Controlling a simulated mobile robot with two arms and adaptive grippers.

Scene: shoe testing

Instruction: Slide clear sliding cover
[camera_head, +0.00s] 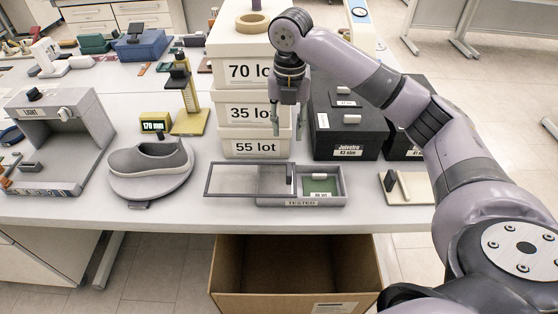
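The clear sliding cover (230,181) is a thin transparent panel in a dark frame. It sticks out to the left of a grey tray labelled TESTED (302,203) near the table's front edge. The cover overlaps the tray's left part, and the right part lies uncovered, with a green piece (320,187) and a small white cylinder in it. My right gripper (287,128) hangs pointing down above and behind the tray, in front of the stacked white boxes. Its fingers look apart, with nothing seen between them. It does not touch the cover. My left gripper is out of view.
White boxes (228,112) stand stacked behind the tray, with black shoe boxes (345,140) to their right. A grey shoe (150,157) rests on a round stand at left. A small board (411,188) lies to the right. An open cardboard box (230,272) stands below the table edge.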

